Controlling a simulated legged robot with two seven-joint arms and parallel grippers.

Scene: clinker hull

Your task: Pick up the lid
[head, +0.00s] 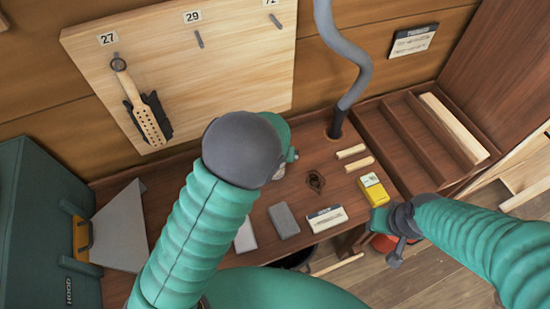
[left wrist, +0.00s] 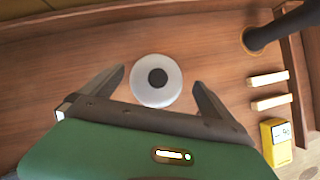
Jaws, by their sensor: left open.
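The lid (left wrist: 173,94) is a pale round disc with a dark round knob in its middle, lying on the wooden bench in the left wrist view. My left gripper (left wrist: 158,76) is open above it, one finger on each side of the disc in the picture. No contact shows, and I cannot tell the height gap. In the head view my left arm hides nearly all of the lid and the left fingers. My right gripper (head: 396,255) is at the bench's front edge on the right, away from the lid; its jaw opening is unclear.
A yellow box (head: 375,190), two wooden strips (head: 352,152), a grey block (head: 284,221) and a labelled block (head: 326,218) lie on the bench. A grey pipe (head: 357,90) rises behind. A divided tray (head: 405,130) is at right, a green case (head: 40,230) at left.

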